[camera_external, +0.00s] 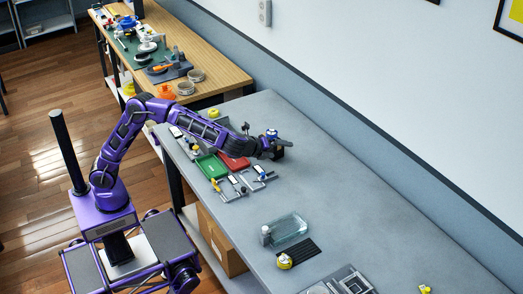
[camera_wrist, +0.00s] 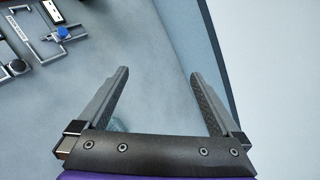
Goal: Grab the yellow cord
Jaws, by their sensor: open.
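I cannot make out a yellow cord for certain in either view. Small yellow things lie on the grey table: a yellow and black round item (camera_external: 284,262) near the front edge, a yellow piece (camera_external: 425,289) at the lower right, and another (camera_external: 214,113) at the far end. They are too small to tell whether any is a cord. My gripper (camera_external: 284,146) is over the far part of the table, well apart from the two nearer yellow things. In the wrist view my gripper (camera_wrist: 159,74) is open, with nothing between its fingers.
A green tray (camera_external: 212,167), a red tray (camera_external: 234,161) and metal tools lie beside and below my forearm. A clear box (camera_external: 285,230) stands farther along the grey table (camera_external: 350,205). The wall (camera_external: 390,90) runs along the back. The middle of the table is clear.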

